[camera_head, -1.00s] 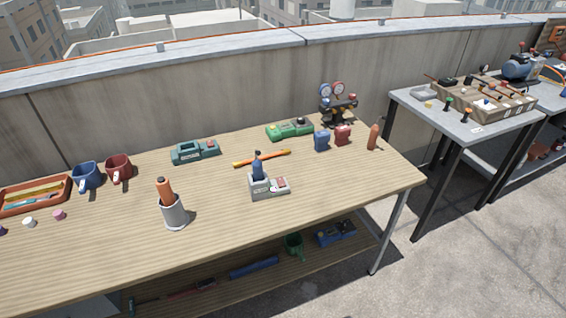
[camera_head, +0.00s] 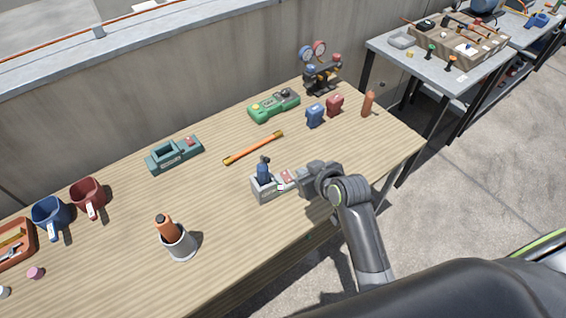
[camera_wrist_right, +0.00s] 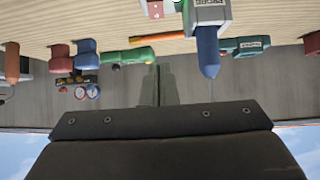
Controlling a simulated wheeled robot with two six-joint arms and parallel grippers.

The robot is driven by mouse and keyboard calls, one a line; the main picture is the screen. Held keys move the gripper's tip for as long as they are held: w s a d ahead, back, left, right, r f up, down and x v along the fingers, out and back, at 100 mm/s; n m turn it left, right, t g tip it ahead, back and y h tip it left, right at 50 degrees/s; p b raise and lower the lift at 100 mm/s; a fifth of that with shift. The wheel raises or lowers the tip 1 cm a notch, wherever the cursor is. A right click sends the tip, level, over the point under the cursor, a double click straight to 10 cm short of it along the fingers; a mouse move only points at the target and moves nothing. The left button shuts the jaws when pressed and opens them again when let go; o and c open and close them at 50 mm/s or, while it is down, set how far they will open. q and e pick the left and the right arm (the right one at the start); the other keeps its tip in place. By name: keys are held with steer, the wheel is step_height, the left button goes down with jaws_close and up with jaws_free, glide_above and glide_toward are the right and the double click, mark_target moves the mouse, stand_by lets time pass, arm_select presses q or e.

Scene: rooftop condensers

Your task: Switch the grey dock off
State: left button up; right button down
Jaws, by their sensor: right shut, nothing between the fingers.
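The grey dock (camera_head: 268,193) stands on the wooden workbench with a blue-handled tool (camera_head: 264,172) upright in its socket. A red switch (camera_head: 287,176) sits on the dock's right part. My right gripper (camera_head: 299,181) is shut and empty, just right of the switch end; I cannot tell whether it touches the dock. In the right wrist view, which is upside down, the shut fingers (camera_wrist_right: 156,72) point up toward the dock (camera_wrist_right: 207,12), whose red and white switch part (camera_wrist_right: 156,9) is at the top edge. My left gripper is out of view.
A teal dock (camera_head: 174,155), an orange bar (camera_head: 253,148) and a green dock (camera_head: 273,106) lie behind. Blue and red blocks (camera_head: 335,105) and a gauge set (camera_head: 320,75) stand at the back right. A grey cup (camera_head: 181,246) with an orange-handled tool stands front left.

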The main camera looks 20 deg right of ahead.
glide_above(288, 179)
steer(key=f, duration=0.5)
steer(key=shift+s+f+p, duration=0.35)
steer(key=shift+f+p, duration=0.05)
steer(key=shift+w+f, duration=0.2)
steer(key=shift+f, duration=0.9)
steer(key=shift+w+f, duration=0.1)
steer(key=shift+f, duration=0.85)
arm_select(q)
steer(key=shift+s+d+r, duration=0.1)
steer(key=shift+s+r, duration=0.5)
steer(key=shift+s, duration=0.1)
